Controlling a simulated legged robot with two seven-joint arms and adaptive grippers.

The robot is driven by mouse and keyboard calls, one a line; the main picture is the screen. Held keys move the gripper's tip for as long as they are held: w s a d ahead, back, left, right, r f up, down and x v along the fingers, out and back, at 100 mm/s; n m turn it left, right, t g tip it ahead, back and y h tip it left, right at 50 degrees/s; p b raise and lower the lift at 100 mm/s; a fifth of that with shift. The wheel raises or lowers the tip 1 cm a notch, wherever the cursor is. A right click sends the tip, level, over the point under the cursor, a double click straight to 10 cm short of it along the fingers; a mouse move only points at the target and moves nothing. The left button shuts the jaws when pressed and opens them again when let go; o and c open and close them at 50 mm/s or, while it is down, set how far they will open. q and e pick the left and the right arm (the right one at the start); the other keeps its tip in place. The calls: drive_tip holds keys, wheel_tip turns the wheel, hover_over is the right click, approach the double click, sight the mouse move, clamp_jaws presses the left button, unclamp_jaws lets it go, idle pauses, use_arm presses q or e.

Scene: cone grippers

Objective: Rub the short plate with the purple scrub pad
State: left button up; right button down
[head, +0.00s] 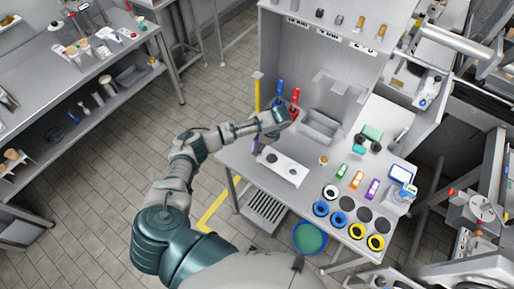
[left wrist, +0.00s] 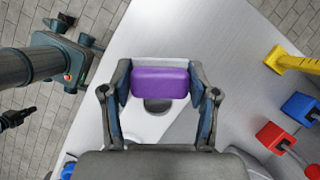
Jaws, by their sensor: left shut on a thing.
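My left gripper (head: 262,138) is over the left part of the workbench, its fingers pointing down. It is shut on the purple scrub pad (left wrist: 160,82), which sits between the two fingertips in the left wrist view. In the head view only a small bit of the purple pad (head: 257,147) shows. The short plate (head: 282,167) is white with dark round spots and lies on the bench beside the gripper. In the left wrist view the plate (left wrist: 183,122) is partly hidden behind pad and gripper; whether the pad touches it I cannot tell. My right gripper is not in view.
Blue (head: 280,92) and red (head: 294,100) tools and a yellow upright piece (head: 257,95) stand behind the gripper. A grey bin (head: 320,127) is at the back. Green, orange and purple blocks and several round discs (head: 338,219) lie to the right. Bare bench surrounds the plate.

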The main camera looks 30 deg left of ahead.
use_arm(q)
drive_tip(key=shift+r, duration=0.1)
drive_tip(key=shift+r, duration=1.45)
